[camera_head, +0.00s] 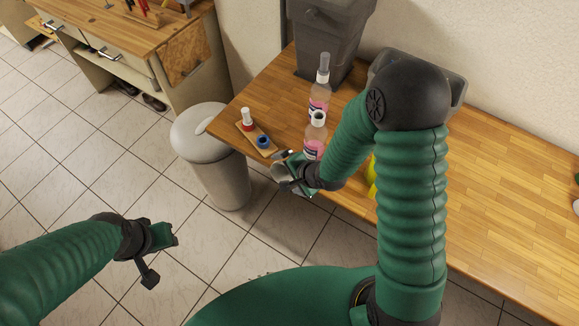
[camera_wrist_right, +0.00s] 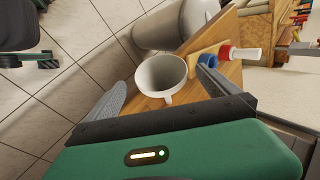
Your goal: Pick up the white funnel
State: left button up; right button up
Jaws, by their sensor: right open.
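The white funnel (camera_wrist_right: 160,74) shows in the right wrist view, its round mouth facing the camera and a small tab on its rim. It is at the wooden table's edge; its lower part is hidden. My right gripper (camera_wrist_right: 161,78) is open, one finger on each side of the funnel, and I cannot tell if either touches it. In the head view, my right gripper (camera_head: 287,172) is at the table's near edge, with a pale part of the funnel (camera_head: 279,172) showing there. My left gripper (camera_head: 158,256) is open and empty above the tiled floor.
A small board (camera_head: 246,129) holds a red-and-white bottle (camera_head: 247,119) and a blue ring (camera_head: 263,141), close to my right gripper. Pink bottles (camera_head: 319,98) stand behind it. A lidded grey bin (camera_head: 221,172) stands left of the table (camera_head: 500,205). The table's right side is mostly clear.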

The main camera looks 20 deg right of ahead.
aim_at(284, 173)
jog(key=x, duration=0.4)
jog(key=shift+a, duration=0.3)
jog(key=c, duration=1.6)
jog(key=shift+r, duration=0.1)
